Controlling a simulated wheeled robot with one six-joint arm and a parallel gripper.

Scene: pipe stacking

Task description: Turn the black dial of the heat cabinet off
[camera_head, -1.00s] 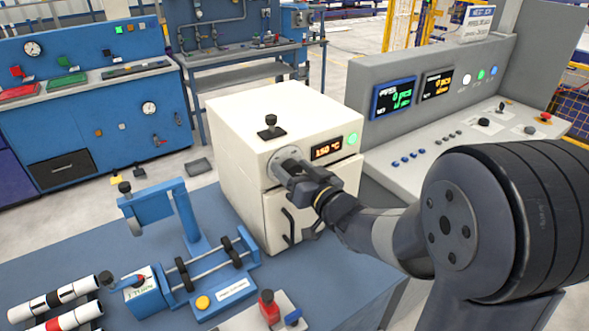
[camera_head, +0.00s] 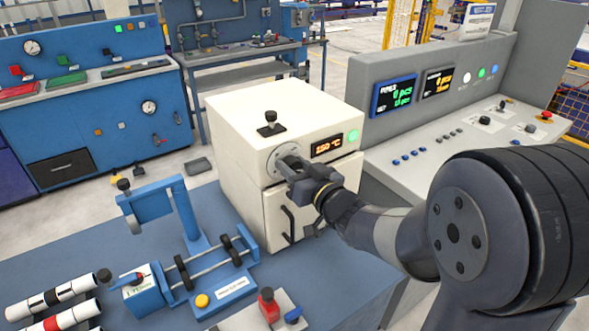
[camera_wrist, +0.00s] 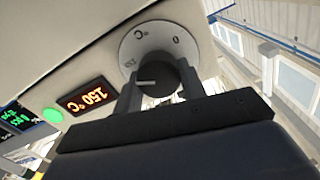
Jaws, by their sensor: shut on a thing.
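The cream heat cabinet (camera_head: 240,137) stands on the blue bench. Its display (camera_head: 327,146) reads 150 °C in orange, also legible in the wrist view (camera_wrist: 88,96). A green lamp (camera_head: 353,136) is lit beside it. The black dial (camera_wrist: 158,73) sits on a round grey scale plate (camera_wrist: 150,42), with a white pointer line toward the picture's left. My gripper (camera_wrist: 160,88) is shut on the dial, one finger on each side. In the head view my gripper (camera_head: 288,170) is at the cabinet front and hides the dial.
A black knob (camera_head: 270,124) stands on the cabinet top and a black handle (camera_head: 288,222) is below the dial. A grey control console (camera_head: 440,130) is close on the right. A blue fixture (camera_head: 190,240) stands left of the cabinet.

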